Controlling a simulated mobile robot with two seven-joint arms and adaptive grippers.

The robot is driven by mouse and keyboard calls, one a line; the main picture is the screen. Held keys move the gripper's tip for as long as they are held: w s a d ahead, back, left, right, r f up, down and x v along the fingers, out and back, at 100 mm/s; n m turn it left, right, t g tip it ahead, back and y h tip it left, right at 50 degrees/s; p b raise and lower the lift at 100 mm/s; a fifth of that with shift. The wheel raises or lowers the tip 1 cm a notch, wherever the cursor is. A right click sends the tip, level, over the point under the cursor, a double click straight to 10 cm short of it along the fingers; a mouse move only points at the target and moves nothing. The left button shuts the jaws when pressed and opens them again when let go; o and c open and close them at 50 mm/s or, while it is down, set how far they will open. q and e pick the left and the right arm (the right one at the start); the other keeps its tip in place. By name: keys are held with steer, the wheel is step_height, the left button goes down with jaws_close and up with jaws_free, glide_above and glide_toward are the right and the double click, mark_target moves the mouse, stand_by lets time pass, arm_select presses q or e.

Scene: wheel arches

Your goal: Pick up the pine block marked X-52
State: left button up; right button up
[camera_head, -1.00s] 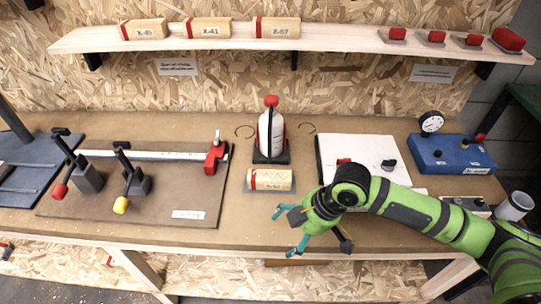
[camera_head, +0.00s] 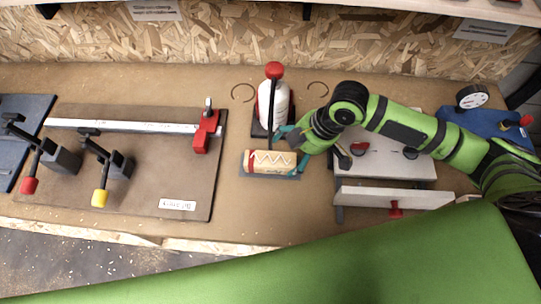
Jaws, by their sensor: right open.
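A pale pine block (camera_head: 268,162) with a red band at its left end and a dark zigzag on top lies on a small dark pad on the bench. I cannot read its marking. My right gripper (camera_head: 290,150) is at the block's right end, with its fingers apart. One teal fingertip is behind the block's upper right, the other close to its right end. I cannot tell whether either touches it. My left gripper is not in view.
A brown fixture board (camera_head: 150,185) with clamps is left. My own green link hides the lower right.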

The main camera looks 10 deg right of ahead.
mark_target(286, 157)
steer(key=x, duration=0.3)
steer(key=shift+a+f+p, duration=0.15)
steer(key=shift+a+p, duration=0.1)
steer(key=shift+p, duration=0.1)
steer(key=shift+w+f, duration=0.15)
steer(key=c, duration=1.3)
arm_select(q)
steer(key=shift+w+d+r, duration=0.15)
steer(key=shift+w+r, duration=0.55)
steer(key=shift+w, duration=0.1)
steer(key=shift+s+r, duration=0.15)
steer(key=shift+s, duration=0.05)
